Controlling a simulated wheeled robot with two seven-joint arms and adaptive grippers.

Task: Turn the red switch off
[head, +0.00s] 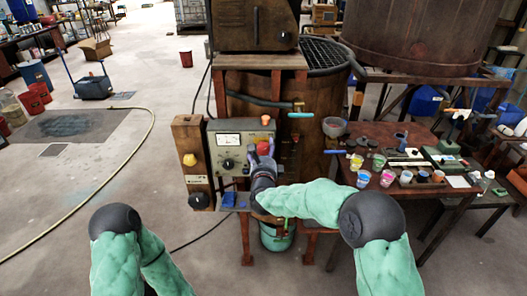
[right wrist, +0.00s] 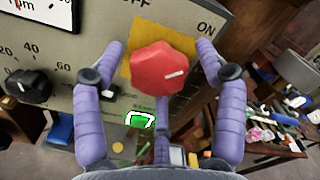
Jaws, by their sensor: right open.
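The red switch (right wrist: 163,68) is a faceted red knob on a yellow plate (right wrist: 133,45) on the control panel (head: 228,139). The OFF label is cut by the top edge. My right gripper (right wrist: 163,62) is open, with one purple finger on each side of the knob; I cannot tell whether they touch it. In the head view, my right gripper (head: 264,158) is at the panel's lower right and partly hides the knob. My left gripper is out of view.
A table (head: 385,133) with paint cups is to the right. The floor at left is mostly clear.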

